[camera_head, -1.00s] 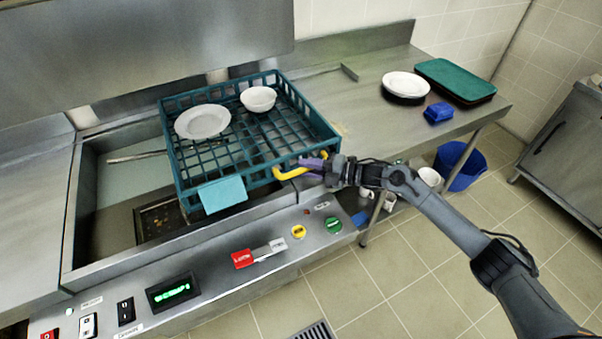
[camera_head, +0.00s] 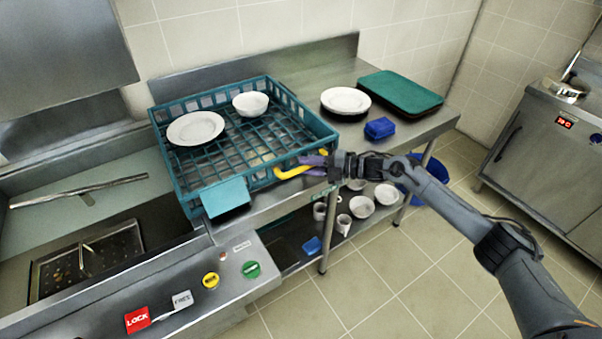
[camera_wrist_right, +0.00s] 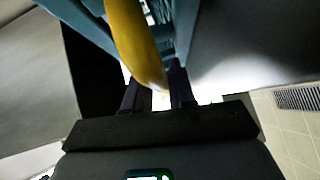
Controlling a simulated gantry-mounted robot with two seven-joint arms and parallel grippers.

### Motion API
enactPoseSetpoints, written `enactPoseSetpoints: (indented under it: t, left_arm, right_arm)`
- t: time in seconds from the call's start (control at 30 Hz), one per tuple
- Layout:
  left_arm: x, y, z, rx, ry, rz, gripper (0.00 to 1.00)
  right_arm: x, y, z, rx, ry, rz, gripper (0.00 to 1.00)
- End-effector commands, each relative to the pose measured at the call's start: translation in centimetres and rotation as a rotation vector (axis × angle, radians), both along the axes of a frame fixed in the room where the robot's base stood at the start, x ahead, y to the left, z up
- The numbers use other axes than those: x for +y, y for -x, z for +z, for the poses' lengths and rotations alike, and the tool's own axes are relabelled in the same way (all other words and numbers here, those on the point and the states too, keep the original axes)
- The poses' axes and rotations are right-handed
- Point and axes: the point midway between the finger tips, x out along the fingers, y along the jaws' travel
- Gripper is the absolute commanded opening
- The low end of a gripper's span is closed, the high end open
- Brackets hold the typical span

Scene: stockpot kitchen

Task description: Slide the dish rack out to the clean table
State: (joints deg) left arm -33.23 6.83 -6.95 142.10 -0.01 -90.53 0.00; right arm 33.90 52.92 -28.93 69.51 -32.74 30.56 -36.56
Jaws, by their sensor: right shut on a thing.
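The teal dish rack (camera_head: 262,172) sits mostly on the steel clean table (camera_head: 392,146), with its left end by the edge of the sink opening. A white plate (camera_head: 195,128) and a white bowl (camera_head: 250,104) are in it. My right gripper (camera_head: 318,163) is shut on the rack's yellow handle (camera_head: 290,172) at the front right. In the right wrist view the yellow handle (camera_wrist_right: 132,40) runs down to between the fingers (camera_wrist_right: 158,95). My left gripper is in neither view.
A shelf below holds bowls (camera_head: 361,207) and cups. A control panel with a red LOCK switch (camera_head: 137,319) runs along the front left.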

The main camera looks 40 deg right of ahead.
Motion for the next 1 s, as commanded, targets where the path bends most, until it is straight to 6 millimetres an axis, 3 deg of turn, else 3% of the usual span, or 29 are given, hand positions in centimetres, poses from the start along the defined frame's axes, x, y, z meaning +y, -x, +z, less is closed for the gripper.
enactPoseSetpoints:
  t: [0.1,0.33,0.87,0.9,1.0]
  left_arm:
    - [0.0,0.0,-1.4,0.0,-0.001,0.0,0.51]
    - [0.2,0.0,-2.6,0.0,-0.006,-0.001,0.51]
    - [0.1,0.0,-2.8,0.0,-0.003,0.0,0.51]
    - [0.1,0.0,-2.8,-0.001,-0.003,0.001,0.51]
    - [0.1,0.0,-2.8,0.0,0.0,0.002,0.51]
  right_arm:
    - [-2.0,0.0,-0.2,-0.004,0.003,-0.005,0.0]
    - [-4.3,0.1,0.0,-0.004,0.0,-0.002,0.0]
    - [-5.2,0.2,0.1,-0.001,0.0,-0.002,0.0]
    - [-5.2,0.2,0.1,-0.001,0.001,-0.003,0.28]
    - [-5.2,0.2,0.1,-0.001,0.0,-0.002,0.43]
